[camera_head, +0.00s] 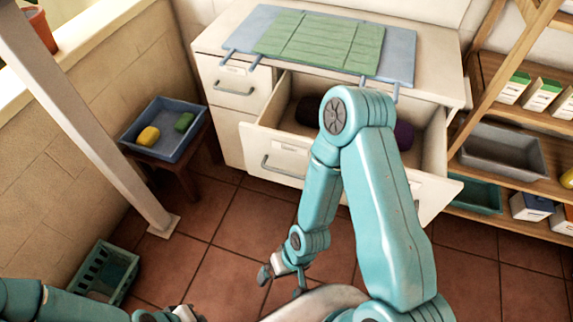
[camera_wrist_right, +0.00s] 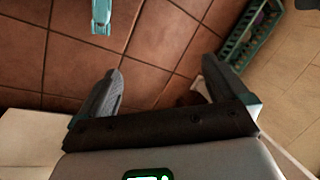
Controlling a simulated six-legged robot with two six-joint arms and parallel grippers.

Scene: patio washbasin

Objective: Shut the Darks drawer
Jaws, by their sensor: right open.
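The wide drawer (camera_head: 350,185) of the white cabinet is pulled well out, with dark bundles (camera_head: 404,135) inside. Its label (camera_head: 290,147) is too small to read. Its grey handle (camera_head: 282,168) is on the left part of its front. My right arm crosses in front of the drawer and hides part of it. My right gripper (camera_head: 282,278) is low, over the floor in front of the drawer, apart from it. In the right wrist view this gripper (camera_wrist_right: 160,88) is open and empty. My left gripper (camera_head: 170,315) is barely in view at the bottom edge.
A smaller drawer (camera_head: 235,90) at the upper left is closed. Mats (camera_head: 400,55) lie on the cabinet top. A stool with a blue tray (camera_head: 190,150) stands left, a green crate (camera_head: 105,272) lower left, wooden shelves (camera_head: 500,85) right. Tiled floor is clear before the drawer.

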